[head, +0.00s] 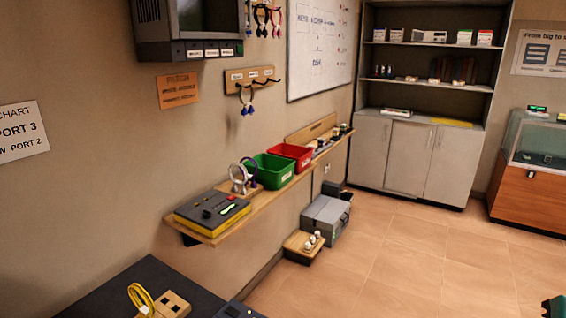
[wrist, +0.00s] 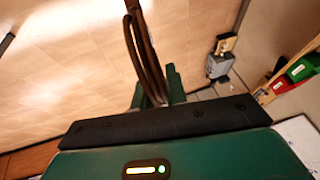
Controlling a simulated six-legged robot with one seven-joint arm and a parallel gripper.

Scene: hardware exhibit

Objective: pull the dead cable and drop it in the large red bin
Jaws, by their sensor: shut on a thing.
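In the wrist view my gripper (wrist: 158,95) has green fingers shut on a looped dark brown cable (wrist: 146,55), which stands out beyond the fingertips. The cable's far end runs out of the top of the picture, and the frames do not show whether it is the dead one. A red bin (head: 290,156) stands on the wall shelf in the head view, right of a green bin (head: 270,169). The red bin also shows at the right of the wrist view (wrist: 285,86), well apart from my gripper.
A yellow cable (head: 141,298) stands by a wooden block (head: 172,302) on the dark table at lower left. A yellow-and-black box (head: 212,212) sits on the shelf's near end. A grey case (head: 326,219) is on the floor below.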

